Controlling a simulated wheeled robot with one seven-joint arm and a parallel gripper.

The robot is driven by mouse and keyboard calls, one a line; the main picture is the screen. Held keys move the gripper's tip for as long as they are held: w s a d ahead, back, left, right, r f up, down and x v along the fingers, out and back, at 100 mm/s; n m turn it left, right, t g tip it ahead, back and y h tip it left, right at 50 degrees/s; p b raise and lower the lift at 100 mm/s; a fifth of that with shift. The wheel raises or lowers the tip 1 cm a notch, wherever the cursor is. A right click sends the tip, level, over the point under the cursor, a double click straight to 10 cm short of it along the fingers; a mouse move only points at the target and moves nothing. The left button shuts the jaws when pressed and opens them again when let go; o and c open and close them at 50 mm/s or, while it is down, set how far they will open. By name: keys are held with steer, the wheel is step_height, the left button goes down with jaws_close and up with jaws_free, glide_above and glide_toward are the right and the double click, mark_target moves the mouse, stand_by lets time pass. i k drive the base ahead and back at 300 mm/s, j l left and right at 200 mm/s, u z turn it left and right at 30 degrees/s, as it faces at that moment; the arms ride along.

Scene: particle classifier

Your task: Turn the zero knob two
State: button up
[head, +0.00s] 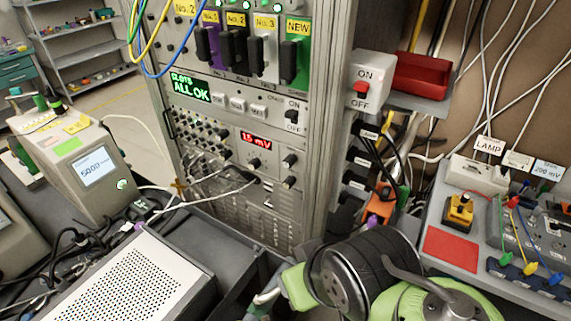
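A module with a red display (256,139), which seems to read 1.5 mV, sits low in the grey rack. A small black knob (254,163) is below the display. Two more black knobs, an upper one (290,160) and a lower one (289,182), are to its right. Their labels are too small to read, so I cannot tell which is zero knob two. Green and black links of my arm fill the bottom centre and right, in front of the rack. I cannot make out my gripper's fingers.
Cables (205,190) cross in front of the lower rack. A perforated metal box (135,285) and a grey instrument (85,165) are at left. A switch box (370,80) juts from the rack's right side. A lamp bench (440,205) stands at right.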

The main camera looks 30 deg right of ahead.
mark_target(291, 159)
steer(key=j+u, duration=0.2)
steer(key=u, duration=0.25)
steer(key=k+j+u, duration=0.1)
steer(key=u, duration=0.35)
steer(key=j+u, duration=0.3)
steer(key=u, duration=0.2)
